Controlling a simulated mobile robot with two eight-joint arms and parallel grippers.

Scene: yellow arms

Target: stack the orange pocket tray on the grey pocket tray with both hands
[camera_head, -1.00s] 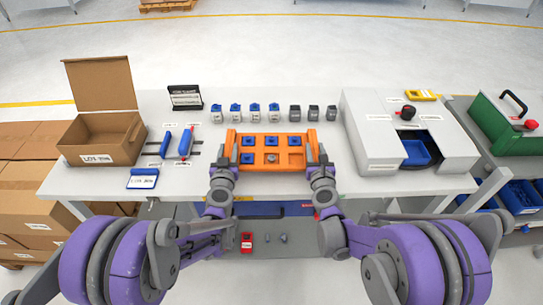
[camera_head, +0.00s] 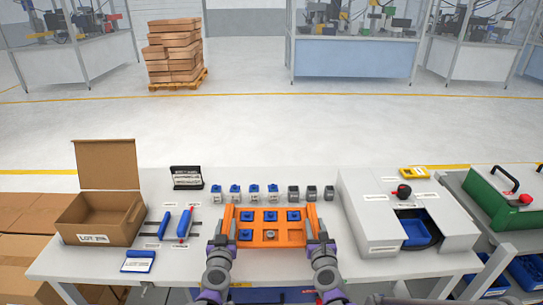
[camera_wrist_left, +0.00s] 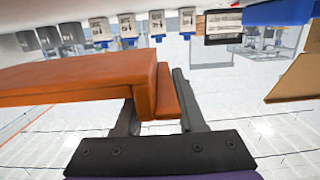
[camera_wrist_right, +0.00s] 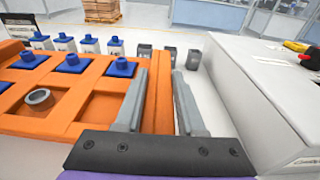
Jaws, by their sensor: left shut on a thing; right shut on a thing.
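The orange pocket tray (camera_head: 270,244) is level between my two grippers over the front middle of the table. Its pockets hold several blue parts and a grey ring (camera_head: 270,235); the front right pocket looks empty. My left gripper (camera_head: 222,238) is shut on its left end; the left wrist view shows the tray (camera_wrist_left: 80,80) between the fingers (camera_wrist_left: 158,90). My right gripper (camera_head: 317,238) is shut on its right end, with the tray wall (camera_wrist_right: 157,100) between the fingers in the right wrist view. No grey pocket tray is discernible. I cannot tell the tray's height above the table.
A row of blue-topped and grey blocks (camera_head: 254,192) stands behind the tray. An open cardboard box (camera_head: 95,222) and blue-handled tools (camera_head: 184,223) are at left. A white machine (camera_head: 372,215) with a blue bin (camera_head: 415,231) is at right.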

